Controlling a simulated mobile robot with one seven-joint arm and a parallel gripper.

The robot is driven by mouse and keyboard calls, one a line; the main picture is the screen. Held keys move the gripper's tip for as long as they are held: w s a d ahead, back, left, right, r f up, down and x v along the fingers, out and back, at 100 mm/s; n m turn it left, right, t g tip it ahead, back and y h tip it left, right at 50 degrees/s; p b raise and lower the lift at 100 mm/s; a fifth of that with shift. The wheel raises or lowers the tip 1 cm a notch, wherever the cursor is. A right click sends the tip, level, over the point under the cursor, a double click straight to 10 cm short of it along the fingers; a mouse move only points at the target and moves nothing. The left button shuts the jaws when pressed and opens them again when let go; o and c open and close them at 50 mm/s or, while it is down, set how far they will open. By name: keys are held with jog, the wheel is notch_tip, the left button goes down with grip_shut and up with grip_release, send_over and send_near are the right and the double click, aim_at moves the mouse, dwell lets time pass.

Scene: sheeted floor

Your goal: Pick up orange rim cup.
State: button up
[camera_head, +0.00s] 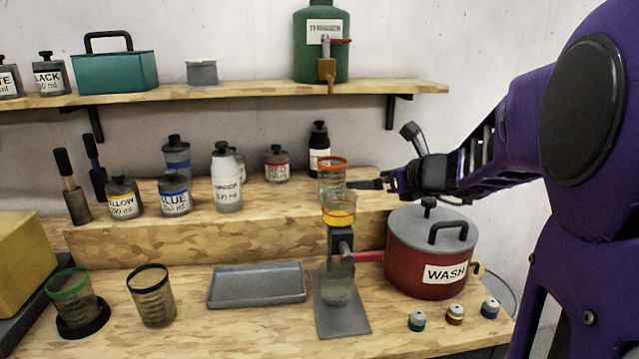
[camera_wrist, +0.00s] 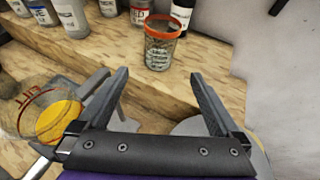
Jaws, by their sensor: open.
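The orange rim cup (camera_head: 331,176) is a clear cup with an orange band at its top, standing upright on the raised wooden step. In the wrist view the orange rim cup (camera_wrist: 161,44) stands ahead of my gripper, roughly centred beyond the gap between the fingers. My gripper (camera_head: 366,184) is just right of the cup in the head view. In the wrist view my gripper (camera_wrist: 161,80) has its two fingers wide apart with nothing between them. The cup's lower part is partly hidden in the head view.
A glass funnel with orange liquid (camera_head: 338,212) sits on a grey stand in front of the cup, left of my gripper in the wrist view (camera_wrist: 52,122). A black-capped bottle (camera_head: 319,150) stands close behind the cup. The red WASH pot (camera_head: 408,262) is below my arm.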

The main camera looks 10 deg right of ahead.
aim_at(332, 182)
jog(key=b+x, duration=0.1)
jog(key=x, duration=1.6)
jog(key=shift+f+b, duration=0.15)
jog(key=shift+b, duration=0.2)
jog(key=c, duration=1.2)
jog(key=shift+c, duration=0.2)
